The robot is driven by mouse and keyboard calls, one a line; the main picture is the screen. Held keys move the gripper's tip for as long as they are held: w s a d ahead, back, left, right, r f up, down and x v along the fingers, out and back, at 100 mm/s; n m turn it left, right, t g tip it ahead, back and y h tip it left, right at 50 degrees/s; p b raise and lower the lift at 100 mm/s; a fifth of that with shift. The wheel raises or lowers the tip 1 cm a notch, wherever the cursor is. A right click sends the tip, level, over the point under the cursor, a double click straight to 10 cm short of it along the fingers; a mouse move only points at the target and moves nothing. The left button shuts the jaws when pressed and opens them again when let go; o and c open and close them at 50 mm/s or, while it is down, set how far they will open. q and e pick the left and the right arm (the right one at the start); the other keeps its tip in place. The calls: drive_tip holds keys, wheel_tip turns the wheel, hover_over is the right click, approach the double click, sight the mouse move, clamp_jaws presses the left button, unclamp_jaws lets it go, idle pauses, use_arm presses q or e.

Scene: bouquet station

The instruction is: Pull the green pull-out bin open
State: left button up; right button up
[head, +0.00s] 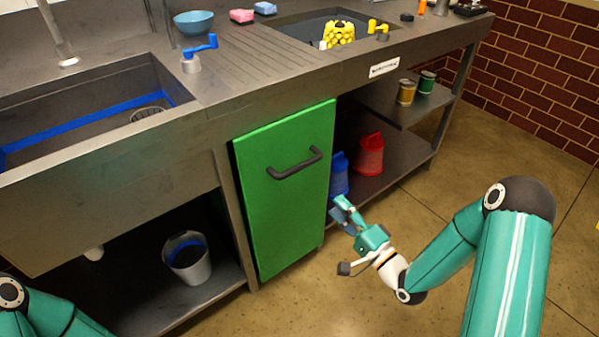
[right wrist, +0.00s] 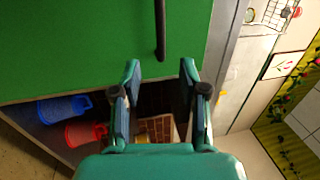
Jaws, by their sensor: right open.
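The green pull-out bin (head: 285,205) is under the counter in the head view, its flat front looking close to the counter frame. Its dark bar handle (head: 294,163) is on the upper part of the front. My right gripper (head: 342,212) is open and empty, low and to the right of the handle, near the front's right edge. In the right wrist view, the green front (right wrist: 80,50) fills the upper left. The handle (right wrist: 160,30) stands ahead of the open fingers (right wrist: 160,82), apart from them. My left gripper is out of view.
Blue (head: 339,175) and red (head: 370,155) containers stand on the lower shelf right of the bin. A grey bucket (head: 187,257) stands on the shelf to the left. Tins (head: 406,92) sit on a higher shelf. The floor before the bin is clear.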

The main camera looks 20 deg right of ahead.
sight(301, 167)
drive_tip(key=x, duration=1.5)
drive_tip(key=shift+w+a+b, duration=0.1)
drive_tip(key=shift+w+b, duration=0.2)
drive_tip(key=shift+b, duration=0.1)
clamp_jaws()
